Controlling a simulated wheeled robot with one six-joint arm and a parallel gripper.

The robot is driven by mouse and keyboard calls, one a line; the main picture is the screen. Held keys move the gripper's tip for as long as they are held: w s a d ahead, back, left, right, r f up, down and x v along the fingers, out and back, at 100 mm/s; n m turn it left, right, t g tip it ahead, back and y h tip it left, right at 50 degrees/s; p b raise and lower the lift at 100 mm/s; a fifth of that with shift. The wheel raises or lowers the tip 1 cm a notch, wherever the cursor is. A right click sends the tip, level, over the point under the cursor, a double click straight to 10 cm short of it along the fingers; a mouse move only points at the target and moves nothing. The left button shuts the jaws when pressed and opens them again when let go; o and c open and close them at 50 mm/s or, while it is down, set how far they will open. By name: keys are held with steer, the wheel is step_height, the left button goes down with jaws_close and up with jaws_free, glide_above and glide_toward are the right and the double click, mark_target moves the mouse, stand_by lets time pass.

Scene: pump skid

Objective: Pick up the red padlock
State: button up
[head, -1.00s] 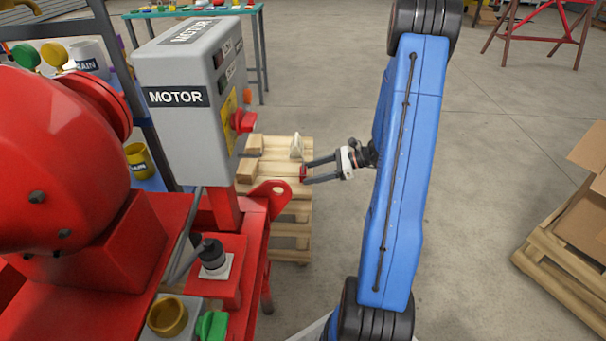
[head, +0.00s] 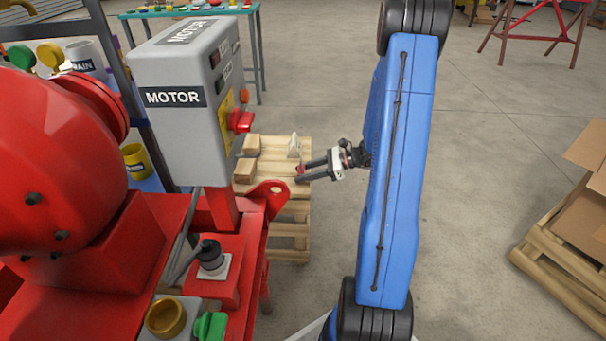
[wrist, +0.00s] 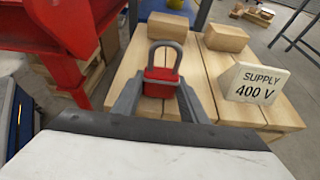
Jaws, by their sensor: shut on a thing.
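The red padlock (wrist: 161,83) shows in the wrist view, upright with its grey shackle pointing up, between the two fingers of my gripper (wrist: 160,100). The fingers are shut on the red body from both sides. In the head view my gripper (head: 303,174) is over the wooden pallet (head: 297,208), and only a small red bit of the padlock (head: 300,169) shows at the fingertips. I cannot tell whether the padlock touches the planks below it.
A white block marked "SUPPLY 400 V" (wrist: 256,84) stands on the pallet, right of the padlock. Wooden blocks (wrist: 226,38) lie behind. The red skid frame with the grey motor box (head: 180,110) is close on the left. Open floor (head: 480,190) lies to the right.

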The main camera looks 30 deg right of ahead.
step_height(320, 180, up, 10)
steer(key=shift+f, duration=0.15)
stand_by(0.3)
stand_by(0.5)
